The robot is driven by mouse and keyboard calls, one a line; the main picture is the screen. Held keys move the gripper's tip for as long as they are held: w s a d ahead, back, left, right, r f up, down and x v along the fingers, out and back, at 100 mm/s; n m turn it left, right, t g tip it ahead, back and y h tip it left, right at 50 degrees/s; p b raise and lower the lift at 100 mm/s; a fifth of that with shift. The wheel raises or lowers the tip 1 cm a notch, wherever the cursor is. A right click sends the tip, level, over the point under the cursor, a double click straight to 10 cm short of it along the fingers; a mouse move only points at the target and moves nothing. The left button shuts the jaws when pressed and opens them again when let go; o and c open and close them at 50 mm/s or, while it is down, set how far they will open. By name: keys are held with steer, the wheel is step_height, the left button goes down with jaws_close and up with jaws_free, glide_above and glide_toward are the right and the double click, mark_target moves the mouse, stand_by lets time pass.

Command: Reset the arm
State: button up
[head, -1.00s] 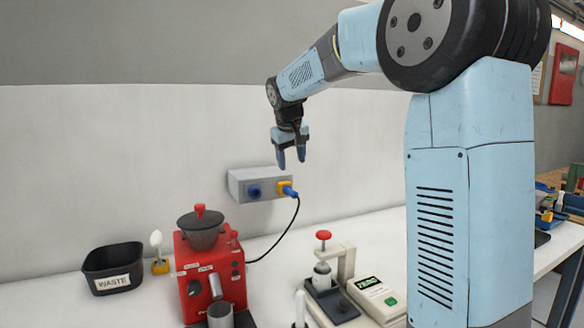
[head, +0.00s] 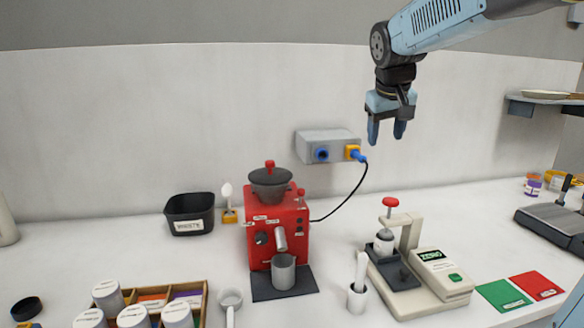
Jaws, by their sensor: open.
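My gripper (head: 386,131) hangs at the end of my light blue arm (head: 437,24), upper right of centre. Its two fingers point down and are spread apart, with nothing between them.
A red grinder (head: 259,222) with a metal cup (head: 284,271) stands mid-bench, its cable plugged into the box. A waste bin (head: 190,226) is left of it. The scale (head: 440,285) stands right. Labelled jars (head: 133,317) fill the front left.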

steer(key=s+f+m, duration=0.1)
steer(key=s+f, duration=0.4)
steer(key=s, duration=0.6)
steer(key=s+d+f+m+y, duration=0.1)
steer(key=s+f, duration=0.4)
steer(key=s, duration=0.7)
steer(key=shift+s+d+f, duration=0.15)
steer(key=shift+d, duration=0.15)
steer(key=shift+c, duration=0.3)
